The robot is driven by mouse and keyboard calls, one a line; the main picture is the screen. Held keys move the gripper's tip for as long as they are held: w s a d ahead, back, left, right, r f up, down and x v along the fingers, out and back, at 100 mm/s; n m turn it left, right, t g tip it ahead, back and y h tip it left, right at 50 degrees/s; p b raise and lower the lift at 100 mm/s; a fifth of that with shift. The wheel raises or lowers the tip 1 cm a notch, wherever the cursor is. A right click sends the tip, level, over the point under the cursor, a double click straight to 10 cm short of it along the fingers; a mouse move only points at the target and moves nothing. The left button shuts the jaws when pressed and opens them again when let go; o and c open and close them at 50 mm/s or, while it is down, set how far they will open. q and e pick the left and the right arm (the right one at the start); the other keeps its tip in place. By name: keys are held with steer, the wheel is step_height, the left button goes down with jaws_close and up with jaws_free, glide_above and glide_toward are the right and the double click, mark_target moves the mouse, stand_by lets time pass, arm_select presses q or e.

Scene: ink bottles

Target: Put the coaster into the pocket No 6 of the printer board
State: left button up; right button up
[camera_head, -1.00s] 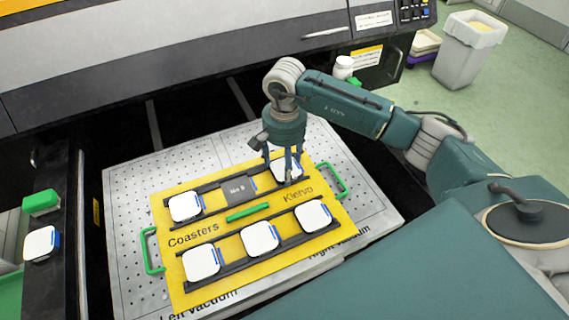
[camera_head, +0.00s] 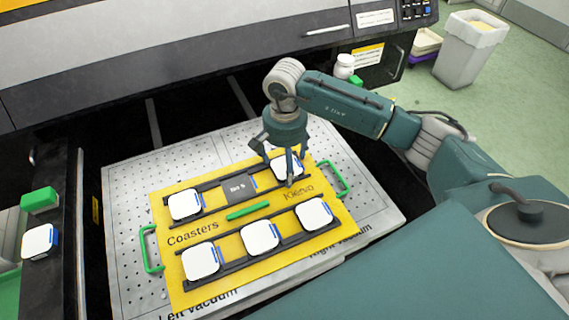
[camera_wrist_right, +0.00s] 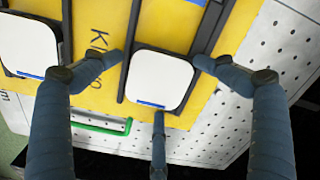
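A white coaster (camera_head: 285,167) with a blue edge lies in the far right pocket of the yellow printer board (camera_head: 185,229). It also shows in the right wrist view (camera_wrist_right: 160,79), lying flat between the dark rails. My right gripper (camera_head: 288,172) is just above that pocket. Its three fingers are spread around the coaster, with visible gaps on both sides, so it is open. The pocket to the left of it is empty and shows a dark number label (camera_head: 238,187), too small to read surely. My left gripper is out of view.
Several other coasters fill the remaining pockets, such as one at far left (camera_head: 185,205). Another coaster (camera_head: 39,242) lies on the left ledge near a green block (camera_head: 40,201). Green handles (camera_head: 150,249) stick up at the board's sides. The perforated bed (camera_head: 130,186) around it is clear.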

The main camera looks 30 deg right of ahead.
mark_target(285, 166)
steer(key=shift+s+d+f, duration=0.1)
steer(key=shift+r+p, duration=0.65)
steer(key=shift+p, duration=0.25)
steer(key=shift+w+r+b, duration=0.2)
steer(key=shift+r+b, duration=0.15)
step_height(285, 166, up, 11)
steer(key=b, duration=0.3)
steer(key=shift+r, duration=0.2)
